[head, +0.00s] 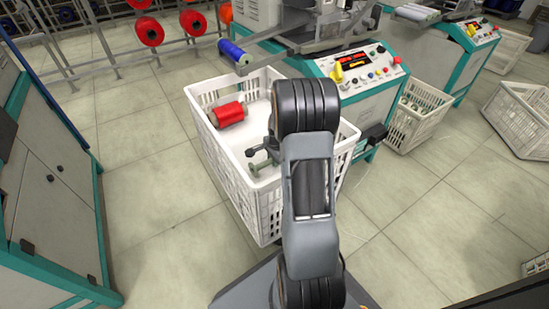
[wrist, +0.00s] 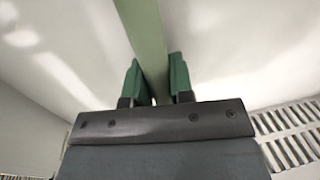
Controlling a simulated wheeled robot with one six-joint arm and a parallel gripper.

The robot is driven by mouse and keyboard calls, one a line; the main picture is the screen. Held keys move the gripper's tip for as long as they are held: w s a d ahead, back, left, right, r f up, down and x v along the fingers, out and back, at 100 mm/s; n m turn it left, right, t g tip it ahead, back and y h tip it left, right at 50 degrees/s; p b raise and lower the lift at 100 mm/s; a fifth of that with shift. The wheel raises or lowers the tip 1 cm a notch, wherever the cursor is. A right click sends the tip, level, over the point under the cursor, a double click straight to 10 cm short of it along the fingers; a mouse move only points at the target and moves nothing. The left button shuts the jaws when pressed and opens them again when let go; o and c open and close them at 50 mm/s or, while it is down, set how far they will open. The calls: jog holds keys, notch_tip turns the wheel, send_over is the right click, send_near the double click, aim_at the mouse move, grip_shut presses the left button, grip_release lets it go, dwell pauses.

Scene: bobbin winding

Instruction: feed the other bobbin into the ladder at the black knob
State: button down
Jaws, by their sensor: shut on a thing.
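My gripper (head: 262,152) is down inside the white crate (head: 232,175), partly hidden by my own arm. In the wrist view my gripper (wrist: 153,85) has its two green pads closed on the pale green shaft of an empty bobbin (wrist: 145,35). The green bobbin (head: 263,167) shows just below the fingers in the head view. Its ends are outside the wrist view. A red bobbin (head: 229,114) lies in the crate's far left part. A blue bobbin (head: 234,50) lies on a grey rail at the machine's left. I cannot make out a black knob for certain.
The teal and white machine (head: 363,78) stands behind the crate, with a yellow knob (head: 337,75) on its panel. A rack with red spools (head: 149,31) is at the back left. More white crates (head: 416,112) stand right. A cabinet (head: 52,180) is at left; the floor between is clear.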

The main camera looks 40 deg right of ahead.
jog(key=shift+f, duration=0.2)
jog(key=c, duration=1)
grip_release()
jog(key=shift+f+b, duration=0.1)
jog(key=shift+b, duration=0.4)
notch_tip(320, 180, up, 13)
jog(key=s+p, duration=0.2)
jog(key=p, duration=0.5)
jog(key=s+a+r+n+t, duration=0.1)
jog(key=s+a+r+n, duration=0.5)
jog(key=a+n, duration=0.4)
jog(key=s+a+r+n, duration=0.4)
jog(key=s+a+n, duration=0.4)
jog(key=a, duration=0.3)
jog(key=w+p+v, duration=0.2)
jog(key=p+v, duration=0.8)
jog(key=w+r+p+v, duration=0.1)
jog(key=w+p+v, duration=0.2)
jog(key=p+v, duration=0.8)
jog(key=w+r+p+v, duration=0.1)
jog(key=w+p+v, duration=0.1)
jog(key=p+v, duration=0.8)
jog(key=shift+w+a+r+t+p, duration=0.3)
jog(key=shift+w+r+t, duration=0.05)
jog(key=shift+r+t, duration=0.05)
